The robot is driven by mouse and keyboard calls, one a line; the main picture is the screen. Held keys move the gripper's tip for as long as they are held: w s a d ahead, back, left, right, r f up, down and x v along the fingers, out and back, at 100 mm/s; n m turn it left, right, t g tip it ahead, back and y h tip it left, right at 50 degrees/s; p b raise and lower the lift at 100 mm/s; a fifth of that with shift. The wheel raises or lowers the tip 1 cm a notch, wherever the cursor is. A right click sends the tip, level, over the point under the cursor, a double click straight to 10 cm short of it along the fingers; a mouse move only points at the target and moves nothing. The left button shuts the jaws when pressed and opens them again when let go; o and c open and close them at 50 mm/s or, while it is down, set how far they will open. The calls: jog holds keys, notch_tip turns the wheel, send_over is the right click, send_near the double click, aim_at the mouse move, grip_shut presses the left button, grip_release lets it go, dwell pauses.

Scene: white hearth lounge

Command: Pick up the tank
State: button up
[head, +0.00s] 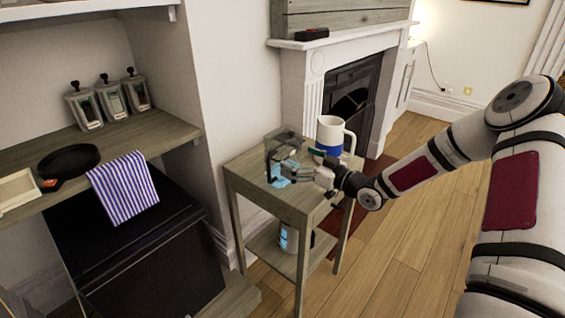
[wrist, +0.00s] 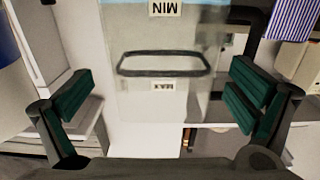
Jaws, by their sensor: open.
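The tank (head: 283,137) is a clear, see-through box on the top of a small wooden side table (head: 243,175). In the wrist view the tank (wrist: 150,35) fills the middle, with MIN and MAX labels, a dark oval outline and a bluish part at the top edge. My gripper (head: 283,170) is at the tank's near side. In the wrist view my gripper (wrist: 158,98) is open, with one green-padded finger on each side of the tank. A gap shows between each finger and the tank. Part of the tank is hidden behind the gripper in the head view.
A white mug with a blue band (head: 332,135) stands on the table just right of the tank. A light-blue and white container (head: 288,239) is on the lower shelf. A wooden counter (head: 150,133) with a pan (head: 68,160) is at left, a fireplace behind.

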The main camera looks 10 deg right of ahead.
jog(key=b+x, duration=0.1)
jog(key=x, duration=0.4)
jog(key=shift+a, duration=0.2)
jog(key=shift+r, duration=0.15)
jog(key=c, duration=1.3)
jog(key=shift+c, duration=0.2)
jog(key=shift+r, duration=0.1)
